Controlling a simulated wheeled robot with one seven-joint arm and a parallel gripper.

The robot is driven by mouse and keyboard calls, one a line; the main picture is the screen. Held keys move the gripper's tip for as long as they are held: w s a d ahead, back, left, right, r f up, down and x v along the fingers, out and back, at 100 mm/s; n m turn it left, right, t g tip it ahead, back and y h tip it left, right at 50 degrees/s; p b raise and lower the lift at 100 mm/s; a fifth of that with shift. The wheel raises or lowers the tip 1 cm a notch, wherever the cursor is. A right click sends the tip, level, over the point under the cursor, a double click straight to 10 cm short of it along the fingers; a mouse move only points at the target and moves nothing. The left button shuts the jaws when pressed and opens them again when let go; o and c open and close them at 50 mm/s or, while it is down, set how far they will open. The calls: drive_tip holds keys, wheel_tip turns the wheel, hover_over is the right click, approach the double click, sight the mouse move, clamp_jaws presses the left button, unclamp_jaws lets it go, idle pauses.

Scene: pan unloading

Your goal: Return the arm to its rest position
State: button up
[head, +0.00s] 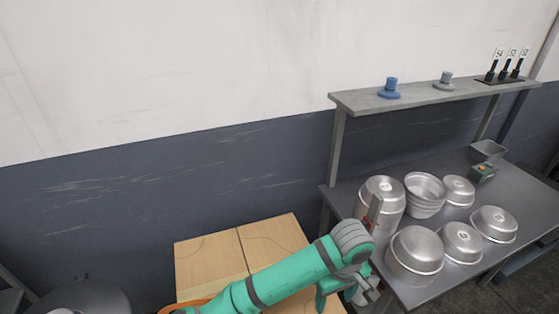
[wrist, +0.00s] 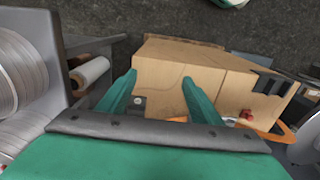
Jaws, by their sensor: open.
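My green arm reaches up from the bottom of the head view, in front of a light wooden box (head: 215,262). My gripper, at the arm's end beside the left edge of the grey table, is partly hidden in the head view. In the wrist view my gripper (wrist: 158,82) shows two green fingers spread apart with nothing between them. The wooden box (wrist: 165,68) lies beyond the fingertips in that view.
Several metal pans (head: 414,250) stand on the grey table (head: 345,195), close to my gripper. A shelf (head: 430,97) above holds a blue piece (head: 390,88) and a grey piece (head: 444,81). Dark floor (wrist: 285,40) shows beyond the box.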

drive_tip(key=d+r+t+h, duration=0.35)
drive_tip(key=d+h, duration=0.25)
drive_tip(key=d, duration=0.5)
drive_tip(key=d+r+t+h, duration=0.35)
drive_tip(key=d+h, duration=0.35)
drive_tip(key=d, duration=0.4)
drive_tip(key=s+a+f+n+t+y, duration=0.2)
drive_tip(key=s+a+f+t+y, duration=0.25)
drive_tip(key=a, duration=0.55)
drive_tip(key=s+a+f+n+t+y, duration=0.2)
drive_tip(key=s+a+f+t+y, duration=0.25)
drive_tip(key=a, duration=0.55)
drive_tip(key=s+a+m+y, duration=0.4)
drive_tip(key=s+a+m, duration=0.4)
drive_tip(key=s+a, duration=0.8)
drive_tip(key=s, duration=0.3)
drive_tip(key=shift+a+g, duration=0.3)
drive_tip(key=shift+a, duration=0.05)
